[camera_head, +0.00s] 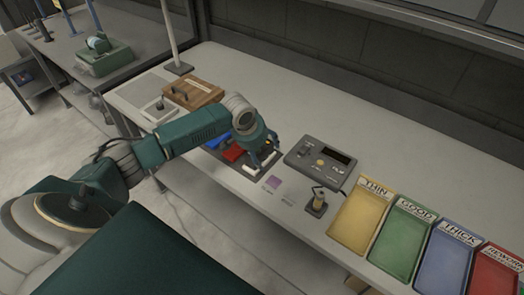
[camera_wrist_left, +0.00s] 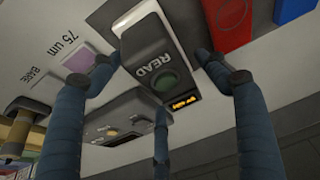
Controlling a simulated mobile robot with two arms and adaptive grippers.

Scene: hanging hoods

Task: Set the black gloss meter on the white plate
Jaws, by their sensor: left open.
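The black gloss meter (camera_wrist_left: 150,55), marked READ with a green button and a small lit display, lies between the fingers of my left gripper (camera_wrist_left: 160,85). The white plate (camera_wrist_left: 127,17) shows past the meter's upper end, and the meter appears to lie over it. Exact contact between the two cannot be made out. My left gripper is open, its fingers around the meter. In the head view, the gripper (camera_head: 262,155) is over the right end of a dark tray and hides most of the meter. White edges of the plate (camera_head: 250,169) show beside the fingers. My right gripper is out of view.
The dark tray holds a red block (camera_head: 233,153) and a blue one. A grey control box (camera_head: 320,159) stands to the right. A purple tile (camera_head: 272,182) and a small stand (camera_head: 317,202) are near the front edge. Coloured trays (camera_head: 360,215) fill the right side; a wooden box (camera_head: 192,93) stands behind.

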